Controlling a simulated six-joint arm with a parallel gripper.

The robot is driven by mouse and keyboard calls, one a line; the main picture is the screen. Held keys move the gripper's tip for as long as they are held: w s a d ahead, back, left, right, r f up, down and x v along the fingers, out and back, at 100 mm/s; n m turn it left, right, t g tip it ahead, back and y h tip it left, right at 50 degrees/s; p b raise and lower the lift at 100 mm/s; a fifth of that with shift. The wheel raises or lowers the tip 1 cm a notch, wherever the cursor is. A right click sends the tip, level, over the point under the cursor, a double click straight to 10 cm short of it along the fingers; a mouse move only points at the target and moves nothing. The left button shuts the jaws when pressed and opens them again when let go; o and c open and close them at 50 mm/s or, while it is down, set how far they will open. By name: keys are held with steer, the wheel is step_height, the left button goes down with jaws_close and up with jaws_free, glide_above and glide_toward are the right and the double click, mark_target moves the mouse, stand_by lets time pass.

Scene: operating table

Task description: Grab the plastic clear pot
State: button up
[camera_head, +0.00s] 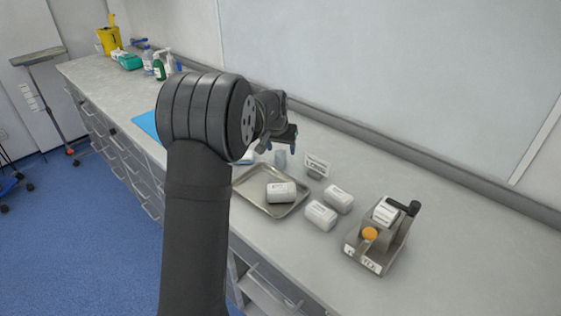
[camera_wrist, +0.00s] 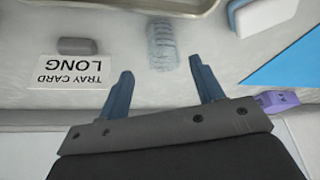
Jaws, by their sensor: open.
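The clear plastic pot (camera_wrist: 161,46) shows in the wrist view as a small translucent, ribbed shape on the worktop. It lies ahead of the gap between the fingertips. In the head view the pot (camera_head: 281,159) is a pale bluish shape just below my gripper (camera_head: 278,147), partly hard to make out. In the wrist view my gripper (camera_wrist: 161,68) is open, with two blue fingers apart and nothing between them. The pot appears apart from both fingers.
A metal tray (camera_head: 244,188) holds a white pack (camera_head: 281,192). A tray card (camera_head: 317,165) stands beside it; it also shows in the wrist view (camera_wrist: 80,74). White packs (camera_head: 321,215) and a dispenser (camera_head: 372,249) are right. A blue mat (camera_head: 146,124) and purple item (camera_wrist: 277,101) are near.

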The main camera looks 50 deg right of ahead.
mark_target(280, 159)
steer(key=shift+x, duration=3.05)
steer(key=shift+w+a, duration=0.15)
steer(key=shift+w, duration=0.05)
steer(key=shift+c, duration=0.4)
steer(key=c, duration=1)
